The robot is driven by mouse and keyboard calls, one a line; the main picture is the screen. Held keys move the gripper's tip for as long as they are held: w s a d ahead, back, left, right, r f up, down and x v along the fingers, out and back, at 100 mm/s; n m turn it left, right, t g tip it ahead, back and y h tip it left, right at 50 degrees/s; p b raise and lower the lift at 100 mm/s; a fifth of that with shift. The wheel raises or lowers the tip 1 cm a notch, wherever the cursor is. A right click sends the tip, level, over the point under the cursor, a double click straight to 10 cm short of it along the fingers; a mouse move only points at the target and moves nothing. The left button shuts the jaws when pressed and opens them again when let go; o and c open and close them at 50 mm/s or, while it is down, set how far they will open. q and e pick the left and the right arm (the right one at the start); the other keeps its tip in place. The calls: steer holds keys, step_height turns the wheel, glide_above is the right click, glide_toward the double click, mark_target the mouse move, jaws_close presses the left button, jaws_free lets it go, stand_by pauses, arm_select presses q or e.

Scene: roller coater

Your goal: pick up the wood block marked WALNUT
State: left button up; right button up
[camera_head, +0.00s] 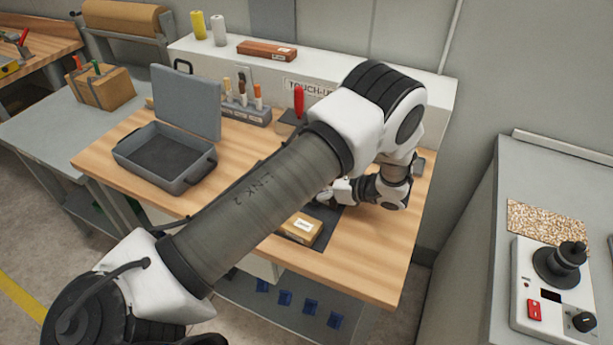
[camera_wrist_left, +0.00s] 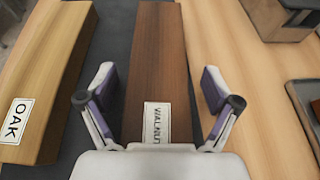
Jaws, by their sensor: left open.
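The block marked WALNUT (camera_wrist_left: 158,60) is dark reddish brown and lies lengthwise in the left wrist view, its white label near my gripper. My left gripper (camera_wrist_left: 159,80) is open, with one finger on each side of the block as seen from above. I cannot tell how far above it the fingers are. A lighter block marked OAK (camera_wrist_left: 50,60) lies to its left, with a gap of dark mat (camera_wrist_left: 112,35) between. In the head view my left arm hides the walnut block and fingertips.
A light block with a white label (camera_head: 299,229) sits at the wooden bench's (camera_head: 350,262) front. An open grey case (camera_head: 125,148) stands at left, a rack of tools (camera_head: 246,112) behind. A reddish-brown block (camera_head: 266,49) rests on the white ledge (camera_head: 340,67).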

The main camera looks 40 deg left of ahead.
arm_select(q)
steer(key=shift+a+f, duration=0.1)
steer(key=shift+a, duration=0.05)
steer(key=shift+s, duration=0.15)
steer(key=c, duration=1.4)
